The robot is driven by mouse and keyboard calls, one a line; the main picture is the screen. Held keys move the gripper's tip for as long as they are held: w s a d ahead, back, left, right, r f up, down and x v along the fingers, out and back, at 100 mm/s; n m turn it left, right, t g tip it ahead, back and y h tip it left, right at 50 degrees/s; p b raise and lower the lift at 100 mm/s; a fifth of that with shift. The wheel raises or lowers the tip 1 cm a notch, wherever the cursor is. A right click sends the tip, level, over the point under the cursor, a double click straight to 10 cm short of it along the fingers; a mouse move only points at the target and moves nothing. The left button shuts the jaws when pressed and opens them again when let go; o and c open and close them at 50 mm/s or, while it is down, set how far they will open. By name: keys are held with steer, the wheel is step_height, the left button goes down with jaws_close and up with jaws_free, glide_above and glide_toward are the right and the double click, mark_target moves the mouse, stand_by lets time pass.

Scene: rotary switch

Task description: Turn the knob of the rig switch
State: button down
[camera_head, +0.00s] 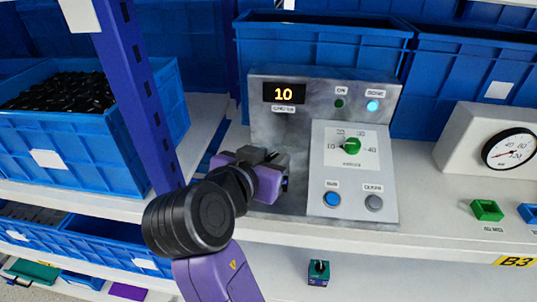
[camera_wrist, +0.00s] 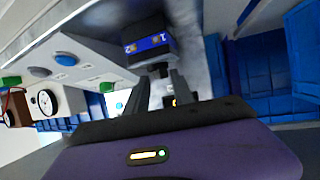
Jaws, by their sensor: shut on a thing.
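In the wrist view a small dark block with a blue face (camera_wrist: 152,43) marked 1 and 2 sits right at my fingertips; I take it for the rig switch. My gripper (camera_wrist: 161,76) is shut on a small dark part at the block's near side, apparently its knob. The fingers hide most of that part, so its angle cannot be told. In the head view my gripper (camera_head: 277,163) is at the left side of the control panel's sloped face. Only a sliver of blue shows at the fingertips there.
The control panel (camera_head: 270,140) shows 10, with a lit cyan lamp (camera_head: 372,106), a green dial knob (camera_head: 351,147) and a blue button (camera_head: 331,199). A gauge (camera_head: 509,150) stands right. Blue crates (camera_head: 320,55) stand behind.

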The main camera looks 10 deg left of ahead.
steer(key=n+y+p, duration=0.1)
steer(key=y, duration=0.1)
steer(key=n+y+p, duration=0.1)
steer(key=n+y, duration=0.1)
steer(key=n+y+p, duration=0.1)
steer(key=n, duration=0.1)
steer(key=shift+s+d+r+t+y, duration=0.15)
steer(key=shift+d+r+t+y, duration=0.15)
steer(key=shift+d+y, duration=0.1)
steer(key=shift+d+f+n+y+p, duration=0.1)
steer(key=shift+f+n+y+p, duration=0.05)
steer(key=shift+n+y+p, duration=0.95)
steer(key=shift+f+g+y, duration=0.1)
steer(key=shift+g+y, duration=0.3)
steer(key=c, duration=1.5)
jaws_free()
steer(key=shift+o, duration=0.8)
steer(key=shift+d, duration=0.1)
steer(key=b+v, duration=0.1)
steer(key=v, duration=0.6)
steer(key=shift+s, duration=0.35)
steer(key=shift+d, duration=0.1)
